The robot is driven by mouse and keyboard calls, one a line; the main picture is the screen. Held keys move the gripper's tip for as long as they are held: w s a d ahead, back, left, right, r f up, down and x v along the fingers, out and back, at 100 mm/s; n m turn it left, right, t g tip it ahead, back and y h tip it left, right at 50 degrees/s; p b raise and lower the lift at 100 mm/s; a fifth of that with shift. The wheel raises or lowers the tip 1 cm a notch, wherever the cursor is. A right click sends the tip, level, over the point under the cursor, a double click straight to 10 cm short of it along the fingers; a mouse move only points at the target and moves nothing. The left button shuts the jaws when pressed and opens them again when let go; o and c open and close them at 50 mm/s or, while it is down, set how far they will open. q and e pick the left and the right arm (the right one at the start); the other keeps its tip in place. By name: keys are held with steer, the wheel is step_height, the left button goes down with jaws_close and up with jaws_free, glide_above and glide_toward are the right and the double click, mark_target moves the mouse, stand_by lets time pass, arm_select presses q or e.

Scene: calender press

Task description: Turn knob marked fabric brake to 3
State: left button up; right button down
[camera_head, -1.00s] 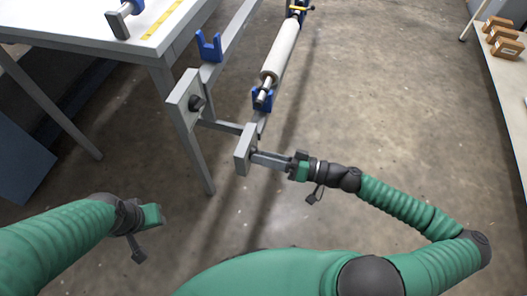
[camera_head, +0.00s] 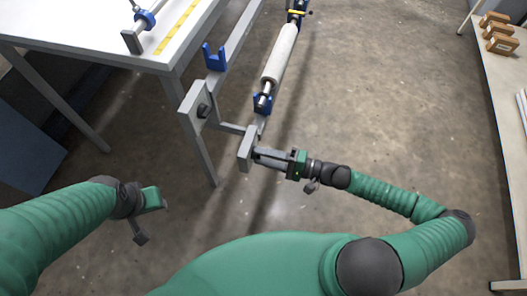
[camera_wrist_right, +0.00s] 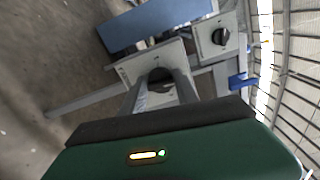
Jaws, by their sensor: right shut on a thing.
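Two grey panels with dark knobs are fixed to the press frame. My right gripper (camera_head: 257,154) is shut on the dark knob (camera_wrist_right: 159,76) of the nearer panel (camera_head: 246,148); its two fingers lie either side of this knob in the wrist view. The other panel (camera_head: 193,103) carries a second dark knob (camera_head: 203,111), which also shows in the wrist view (camera_wrist_right: 220,36) and is untouched. The panel lettering is too small to read, so I cannot tell which knob is fabric brake. My left gripper (camera_head: 153,199) hangs away from the panels; its fingers are unclear.
A white table (camera_head: 180,50) with a yellow strip stands at the upper left. A pale roller (camera_head: 281,55) rests in blue holders behind the nearer panel. A bench (camera_head: 500,80) with brown boxes (camera_head: 501,41) is at the right. Open floor lies between.

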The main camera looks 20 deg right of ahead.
steer(key=shift+w+d+m+p, duration=0.15)
steer(key=shift+m+p, duration=2.05)
steer(key=shift+m, duration=1.4)
steer(key=shift+w+d+m+p, duration=0.1)
steer(key=shift+m+p, duration=2.05)
steer(key=shift+m, duration=1.45)
steer(key=shift+s+f, duration=0.1)
steer(key=c, duration=1.2)
jaws_free()
steer(key=o, duration=0.3)
steer(key=shift+r, duration=0.2)
